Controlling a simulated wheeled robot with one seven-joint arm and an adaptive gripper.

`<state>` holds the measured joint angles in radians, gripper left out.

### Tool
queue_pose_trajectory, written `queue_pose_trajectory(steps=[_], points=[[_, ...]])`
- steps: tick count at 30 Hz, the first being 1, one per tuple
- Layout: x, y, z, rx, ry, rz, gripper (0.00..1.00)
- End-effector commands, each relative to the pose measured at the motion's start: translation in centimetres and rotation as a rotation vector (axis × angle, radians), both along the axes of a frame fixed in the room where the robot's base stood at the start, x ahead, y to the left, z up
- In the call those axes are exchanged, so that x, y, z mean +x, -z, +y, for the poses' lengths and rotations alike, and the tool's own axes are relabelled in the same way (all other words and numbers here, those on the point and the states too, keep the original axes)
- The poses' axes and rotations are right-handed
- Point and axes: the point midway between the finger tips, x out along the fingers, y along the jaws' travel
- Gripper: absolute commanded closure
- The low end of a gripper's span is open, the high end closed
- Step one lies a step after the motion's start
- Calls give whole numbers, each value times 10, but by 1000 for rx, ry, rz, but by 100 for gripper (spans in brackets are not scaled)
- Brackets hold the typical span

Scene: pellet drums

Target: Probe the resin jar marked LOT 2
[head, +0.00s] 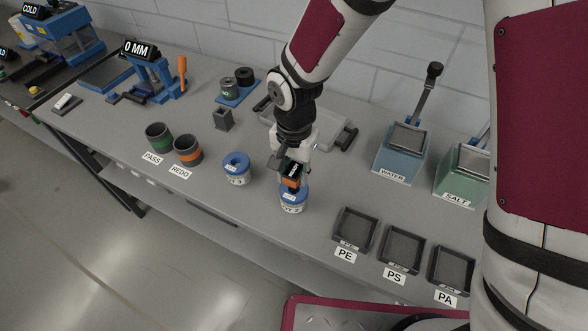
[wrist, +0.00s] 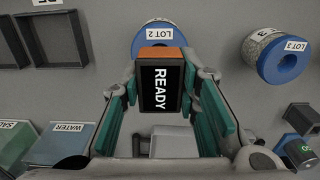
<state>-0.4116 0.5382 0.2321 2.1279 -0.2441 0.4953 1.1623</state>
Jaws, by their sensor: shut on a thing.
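My gripper (head: 290,168) is shut on a probe (head: 291,180) with an orange body and a dark screen reading READY. In the wrist view the probe (wrist: 160,88) sits between the teal finger pads. The jar marked LOT 2 (head: 294,206) is white with a blue ring top and stands on the bench directly below the probe. In the wrist view this jar (wrist: 142,43) is partly hidden behind the probe. The probe's lower end meets the jar's top in the head view; I cannot tell how far it is inside. A similar jar marked LOT 3 (head: 237,174) stands to the left.
PASS (head: 159,138) and REDO (head: 188,151) cups stand left. PE (head: 354,231), PS (head: 402,250) and PA (head: 451,271) trays line the front right. WATER (head: 399,155) and SALT (head: 463,175) tanks stand behind them. A grey tray with handles (head: 325,128) lies behind my gripper.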

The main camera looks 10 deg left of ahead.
Motion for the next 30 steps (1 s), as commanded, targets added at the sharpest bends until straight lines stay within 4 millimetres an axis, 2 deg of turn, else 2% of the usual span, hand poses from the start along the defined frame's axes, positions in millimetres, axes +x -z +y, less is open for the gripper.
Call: queue_pose_trajectory(steps=[30], points=[[0,19,0,-1,0,1,99]])
